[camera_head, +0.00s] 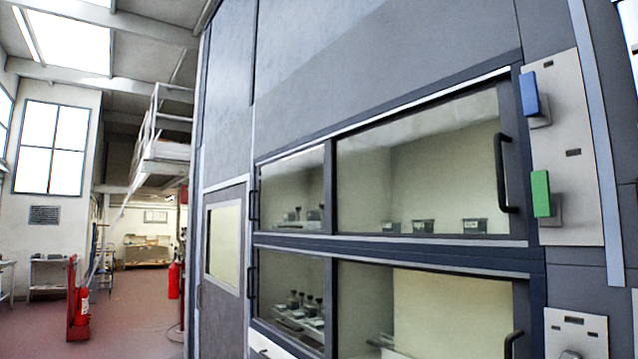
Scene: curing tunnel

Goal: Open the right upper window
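The right upper window (420,165) is a large glass pane in a dark frame on the grey tunnel wall. It looks shut. Its black vertical handle (503,173) is at the pane's right edge. Several small dark boxes (422,226) stand behind the glass. The left upper window (291,190) is narrower and sits beside it, with a black handle (253,205) at its left edge. Neither of my grippers shows in the head view.
A lower right window (430,310) and lower left window (290,290) lie below. A panel with a blue block (529,94) and green block (541,193) is right of the handle. Open red floor (130,315), a red stand (77,305) and a fire extinguisher (174,280) are left.

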